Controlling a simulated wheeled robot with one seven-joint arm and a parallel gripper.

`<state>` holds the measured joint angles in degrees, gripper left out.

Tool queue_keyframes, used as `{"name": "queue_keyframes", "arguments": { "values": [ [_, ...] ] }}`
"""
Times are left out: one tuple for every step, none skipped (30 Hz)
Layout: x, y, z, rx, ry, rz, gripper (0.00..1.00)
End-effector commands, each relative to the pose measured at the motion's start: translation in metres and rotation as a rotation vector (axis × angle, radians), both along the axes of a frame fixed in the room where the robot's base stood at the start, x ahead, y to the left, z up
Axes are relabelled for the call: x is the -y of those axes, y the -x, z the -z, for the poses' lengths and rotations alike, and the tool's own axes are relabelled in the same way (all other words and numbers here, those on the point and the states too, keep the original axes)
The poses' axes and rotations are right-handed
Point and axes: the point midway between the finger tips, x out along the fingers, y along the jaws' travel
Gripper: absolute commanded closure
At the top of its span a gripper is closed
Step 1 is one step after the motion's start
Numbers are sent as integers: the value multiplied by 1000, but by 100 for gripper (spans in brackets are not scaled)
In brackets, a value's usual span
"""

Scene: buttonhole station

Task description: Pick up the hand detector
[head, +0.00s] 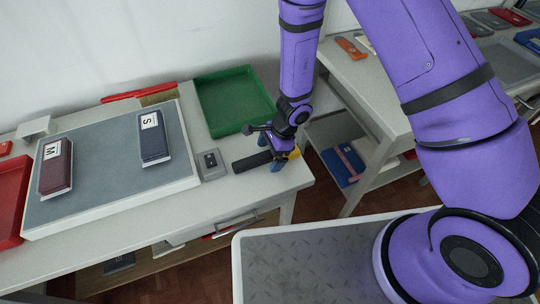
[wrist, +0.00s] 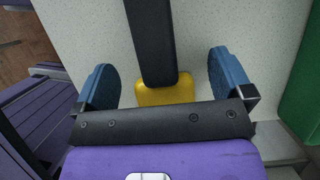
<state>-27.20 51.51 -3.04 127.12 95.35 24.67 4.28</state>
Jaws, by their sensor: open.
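The hand detector, a black bar (head: 250,162) with a yellow end, lies flat near the right front corner of the table. In the wrist view its black bar (wrist: 151,40) runs up and away, and its yellow end (wrist: 165,90) is near my palm. My gripper (head: 278,163) is low over the yellow end. Its blue fingers (wrist: 165,78) are spread wide, one on each side of the detector, with visible gaps. Part of the yellow end is hidden behind my gripper in the head view and by its dark crossbar in the wrist view.
A grey block with a dark panel (head: 213,175) is left of the detector. A green tray (head: 203,76) is behind it. A grey-topped board (head: 105,165) bears a maroon block marked M (head: 56,168) and a navy block marked S (head: 154,141). A second table (head: 358,77) is at right.

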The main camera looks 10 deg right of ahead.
Motion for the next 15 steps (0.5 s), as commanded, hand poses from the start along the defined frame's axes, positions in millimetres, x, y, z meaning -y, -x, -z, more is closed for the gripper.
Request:
{"name": "queue_keyframes", "arguments": {
  "values": [
    [0, 0, 0, 0, 0, 0, 2],
    [0, 0, 0, 0, 0, 0, 2],
    [0, 0, 0, 0, 0, 0, 2],
    [0, 0, 0, 0, 0, 0, 2],
    [0, 0, 0, 0, 0, 0, 2],
    [0, 0, 0, 0, 0, 0, 9],
    [0, 0, 0, 0, 0, 0, 16],
    [0, 0, 0, 0, 0, 0, 23],
    [0, 0, 0, 0, 0, 0, 32],
    [0, 0, 0, 0, 0, 0, 39],
    [0, 0, 0, 0, 0, 0, 46],
    [0, 0, 0, 0, 0, 0, 55],
    [0, 0, 0, 0, 0, 0, 62],
    [0, 0, 0, 1, 0, 0, 62],
    [0, 0, 0, 1, 0, 0, 62]
  ]
}}
